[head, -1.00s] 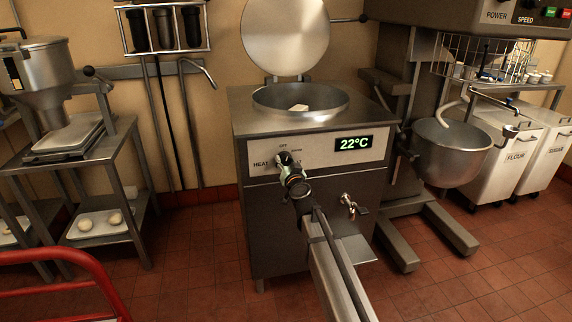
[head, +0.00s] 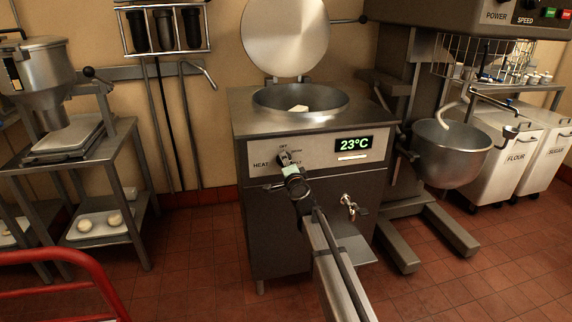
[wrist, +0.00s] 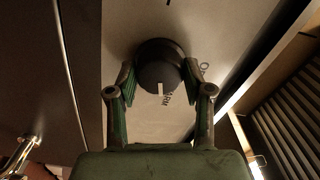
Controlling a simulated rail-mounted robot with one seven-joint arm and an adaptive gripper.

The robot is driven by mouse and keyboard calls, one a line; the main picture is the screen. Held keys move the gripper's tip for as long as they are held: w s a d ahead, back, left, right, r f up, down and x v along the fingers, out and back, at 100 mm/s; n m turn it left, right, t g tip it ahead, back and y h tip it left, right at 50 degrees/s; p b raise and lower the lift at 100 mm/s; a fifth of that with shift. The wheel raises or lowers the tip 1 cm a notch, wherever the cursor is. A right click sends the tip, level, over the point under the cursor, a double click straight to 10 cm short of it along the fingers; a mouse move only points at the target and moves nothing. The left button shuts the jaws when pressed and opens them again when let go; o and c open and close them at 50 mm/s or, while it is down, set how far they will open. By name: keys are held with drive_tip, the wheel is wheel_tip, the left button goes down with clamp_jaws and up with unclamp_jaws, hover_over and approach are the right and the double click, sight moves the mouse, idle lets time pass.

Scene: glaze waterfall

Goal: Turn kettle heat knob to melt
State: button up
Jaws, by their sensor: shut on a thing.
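The kettle (head: 255,215) is a steel cabinet with a round bowl on top. Its dark round heat knob (head: 284,157) sits on the pale front panel beside the word HEAT. In the wrist view the knob (wrist: 158,72) lies between my two fingers, and its white pointer mark points down in the picture, close to partly covered lettering. My gripper (wrist: 160,82) is shut on the knob; it also shows in the head view (head: 289,166), covering part of the dial's lettering. The display (head: 353,144) reads 23°C, with a pale lit bar below it.
The kettle's lid (head: 285,37) stands open, and a pale block (head: 299,108) lies in the bowl. A drain tap (head: 349,206) is right of my arm. A mixer bowl (head: 450,152) stands at the right, a steel side table (head: 75,155) at the left.

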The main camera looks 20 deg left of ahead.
drive_tip(key=m, duration=0.9)
drive_tip(key=shift+w+a+r+m+p, duration=0.1)
drive_tip(key=shift+w+r+m+p, duration=0.05)
drive_tip(key=shift+m+p, duration=0.15)
idle(0.4)
drive_tip(key=o, duration=1.2)
drive_tip(key=v, duration=1.2)
